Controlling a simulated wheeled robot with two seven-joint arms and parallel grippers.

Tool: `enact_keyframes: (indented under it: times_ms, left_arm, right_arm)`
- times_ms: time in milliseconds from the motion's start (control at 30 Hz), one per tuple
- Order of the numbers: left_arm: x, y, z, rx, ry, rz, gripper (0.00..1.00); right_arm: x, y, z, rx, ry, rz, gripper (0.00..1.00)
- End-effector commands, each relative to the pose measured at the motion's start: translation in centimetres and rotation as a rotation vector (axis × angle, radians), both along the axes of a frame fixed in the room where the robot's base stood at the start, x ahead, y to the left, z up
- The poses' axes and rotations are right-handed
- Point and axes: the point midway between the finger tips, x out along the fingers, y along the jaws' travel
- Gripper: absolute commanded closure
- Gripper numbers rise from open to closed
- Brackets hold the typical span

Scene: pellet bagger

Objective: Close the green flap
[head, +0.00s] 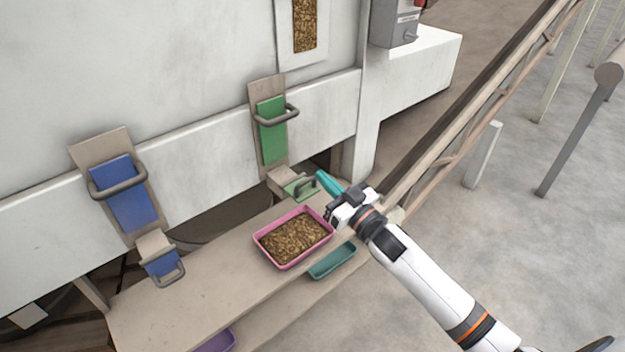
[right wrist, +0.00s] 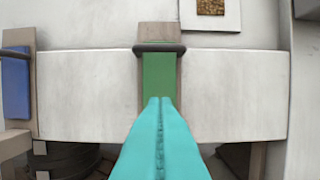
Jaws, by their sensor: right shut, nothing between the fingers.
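The small green flap (head: 294,190) with a grey handle is at the lower end of the green chute in the head view, tilted outward above the bench. Above it a green plate (head: 271,145) with a grey bar handle lies on the chute's sloping board; this plate also shows in the right wrist view (right wrist: 159,75). My right gripper (head: 321,175) has its teal fingers shut and empty, just right of the small flap in the head view. I cannot tell if they touch it. In the right wrist view the fingers hide whatever is below the plate. My left gripper is out of view.
A pink tray (head: 259,246) of brown pellets stands on the bench (head: 200,275) below the flap. A teal tray (head: 333,262) and a purple tray (head: 218,342) sit lower down. A blue plate (head: 131,207) and blue flap (head: 160,264) are at left. A rail (head: 470,110) runs at right.

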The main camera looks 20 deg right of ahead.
Motion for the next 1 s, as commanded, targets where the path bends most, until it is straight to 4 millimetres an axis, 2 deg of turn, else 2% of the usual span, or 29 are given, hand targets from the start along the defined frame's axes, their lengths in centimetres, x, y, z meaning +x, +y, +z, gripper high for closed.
enact_keyframes:
  times_ms: [100, 267, 300, 500, 1000]
  left_arm:
    - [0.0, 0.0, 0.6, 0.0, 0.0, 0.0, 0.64]
    - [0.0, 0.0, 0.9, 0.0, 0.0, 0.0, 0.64]
    - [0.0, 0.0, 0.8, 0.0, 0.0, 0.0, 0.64]
    - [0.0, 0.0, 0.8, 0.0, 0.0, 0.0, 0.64]
    - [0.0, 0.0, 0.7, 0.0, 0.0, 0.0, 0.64]
  right_arm:
    - [2.6, 0.9, 0.9, 0.0, -0.002, 0.0, 1.0]
    - [5.3, 1.9, 1.0, 0.0, 0.002, -0.001, 1.0]
    - [4.9, 1.8, -0.3, 0.002, 0.008, -0.002, 1.0]
    - [4.6, 1.7, -2.4, 0.0, 0.003, -0.002, 1.0]
    - [4.4, 1.6, -3.0, -0.001, 0.001, -0.001, 1.0]
